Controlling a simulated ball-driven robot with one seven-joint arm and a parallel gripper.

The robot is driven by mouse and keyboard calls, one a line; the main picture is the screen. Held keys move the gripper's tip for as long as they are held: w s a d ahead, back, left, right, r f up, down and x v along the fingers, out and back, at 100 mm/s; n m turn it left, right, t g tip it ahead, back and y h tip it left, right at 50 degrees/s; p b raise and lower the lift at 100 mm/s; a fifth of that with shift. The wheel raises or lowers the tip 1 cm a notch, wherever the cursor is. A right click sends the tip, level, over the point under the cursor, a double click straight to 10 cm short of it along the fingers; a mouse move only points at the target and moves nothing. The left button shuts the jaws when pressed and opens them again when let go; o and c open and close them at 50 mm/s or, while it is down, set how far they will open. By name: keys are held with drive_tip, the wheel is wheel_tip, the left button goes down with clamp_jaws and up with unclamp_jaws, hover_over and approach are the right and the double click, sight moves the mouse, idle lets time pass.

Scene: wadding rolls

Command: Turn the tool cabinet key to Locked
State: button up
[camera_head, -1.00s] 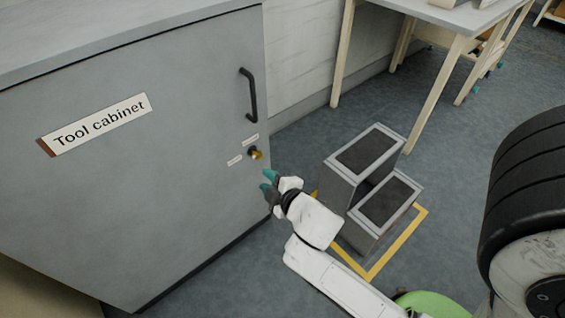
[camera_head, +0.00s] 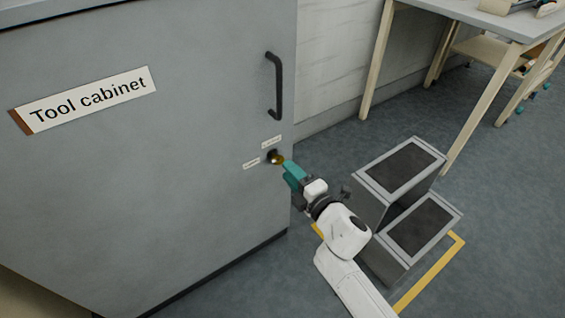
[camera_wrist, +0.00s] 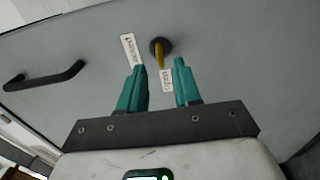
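The grey tool cabinet (camera_head: 150,190) stands at the left in the head view, its door shut. Its brass key (camera_head: 279,160) sits in a dark round lock (camera_head: 271,156) near the door's right edge. In the wrist view the yellow key (camera_wrist: 160,55) sticks out of the lock (camera_wrist: 160,46). Two small labels flank the lock; their words are too small to read surely. My gripper (camera_head: 290,171) has teal fingers and is just in front of the key. In the wrist view my gripper (camera_wrist: 157,85) is open, with the key ahead of the gap, apart from both fingers.
A black door handle (camera_head: 275,85) is above the lock. A grey two-step stool (camera_head: 375,205) stands on the floor right of my arm, within a yellow floor outline (camera_head: 432,272). A wooden-legged table (camera_head: 480,20) is at the back right.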

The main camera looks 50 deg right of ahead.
sight(281, 162)
drive_tip(key=shift+x, duration=2.4)
drive_tip(key=shift+c, duration=0.5)
clamp_jaws()
